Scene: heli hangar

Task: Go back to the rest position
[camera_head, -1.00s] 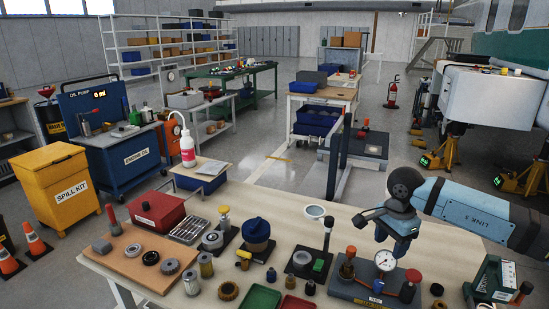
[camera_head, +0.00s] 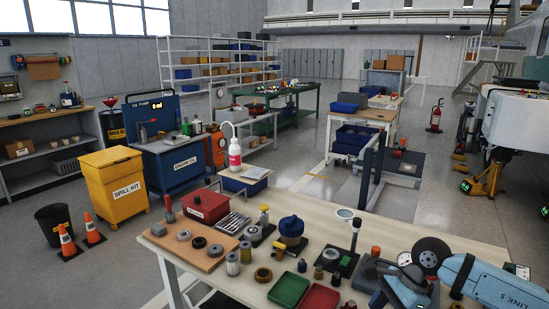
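My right arm comes in from the right edge, its light blue link running to a dark round joint. My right gripper (camera_head: 402,286) is low at the right end of the workbench (camera_head: 420,232). It overlaps the gauge fixture (camera_head: 366,282) in the picture and hides most of it, including the dial. Its fingertips cannot be made out, and I cannot tell whether it touches the fixture. My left arm and gripper are not in view.
The bench holds a red box (camera_head: 205,206), a blue-capped pot (camera_head: 291,231), a green tray (camera_head: 288,290), a red tray (camera_head: 320,298) and several small parts. A yellow spill kit bin (camera_head: 118,188) and orange cones (camera_head: 67,242) stand on the floor at left. Open floor lies beyond the bench.

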